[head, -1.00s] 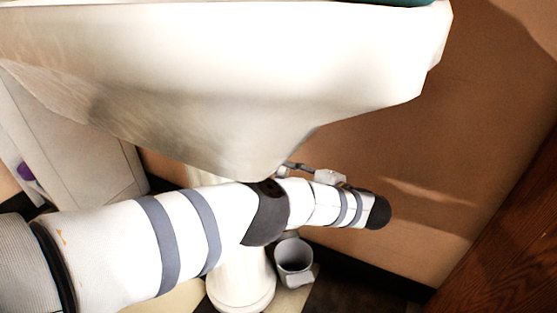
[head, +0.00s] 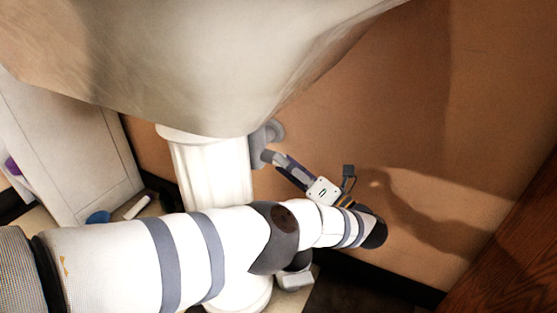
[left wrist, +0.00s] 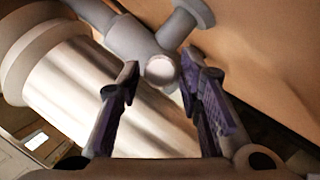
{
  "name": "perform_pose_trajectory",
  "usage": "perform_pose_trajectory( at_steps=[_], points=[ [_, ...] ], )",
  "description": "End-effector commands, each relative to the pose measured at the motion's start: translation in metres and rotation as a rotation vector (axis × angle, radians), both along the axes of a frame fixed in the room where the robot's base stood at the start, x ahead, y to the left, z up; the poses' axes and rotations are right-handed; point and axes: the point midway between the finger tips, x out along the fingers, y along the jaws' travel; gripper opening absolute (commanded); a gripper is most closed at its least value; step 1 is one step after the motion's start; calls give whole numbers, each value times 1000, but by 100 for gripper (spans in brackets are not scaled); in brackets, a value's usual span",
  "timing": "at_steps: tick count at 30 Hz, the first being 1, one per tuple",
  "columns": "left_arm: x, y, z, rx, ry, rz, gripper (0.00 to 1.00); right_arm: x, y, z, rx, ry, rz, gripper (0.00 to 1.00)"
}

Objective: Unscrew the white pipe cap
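The white pipe cap (left wrist: 160,70) shows in the left wrist view as a pale round end on a grey pipe fitting (left wrist: 132,38). In the head view the grey pipe (head: 258,142) comes out beside the white pedestal, under the basin; I cannot clearly make out the cap there. My left gripper (left wrist: 160,68) is open, with one finger on each side of the cap in the picture. A gap shows between each finger and the cap; I cannot tell the depth. In the head view the left gripper (head: 275,160) points up-left at the pipe. My right gripper is not in view.
The basin (head: 230,60) hangs above. The white pedestal (head: 210,172) stands close left of the pipe. A brown wall (head: 400,110) lies behind. A white cabinet (head: 65,140) stands at left, and a blue item (head: 97,217) lies near it. Open space lies right of my gripper.

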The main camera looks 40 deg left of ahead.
Motion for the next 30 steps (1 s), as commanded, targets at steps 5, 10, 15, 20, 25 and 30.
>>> perform_pose_trajectory(
  at_steps=[5,10,15,20,25,30],
  points=[
    [-1,-21,-7,0,1,-3,33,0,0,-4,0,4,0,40],
    [-1,-42,-12,-1,2,-2,33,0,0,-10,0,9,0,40],
    [-2,-57,-15,0,1,-1,33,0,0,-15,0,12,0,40],
    [-2,-58,-13,0,1,0,33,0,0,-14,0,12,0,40],
    [-2,-58,-13,0,1,0,33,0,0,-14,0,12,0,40],
    [-2,-52,-17,-15,69,-4,33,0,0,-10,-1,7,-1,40]
  ],
)
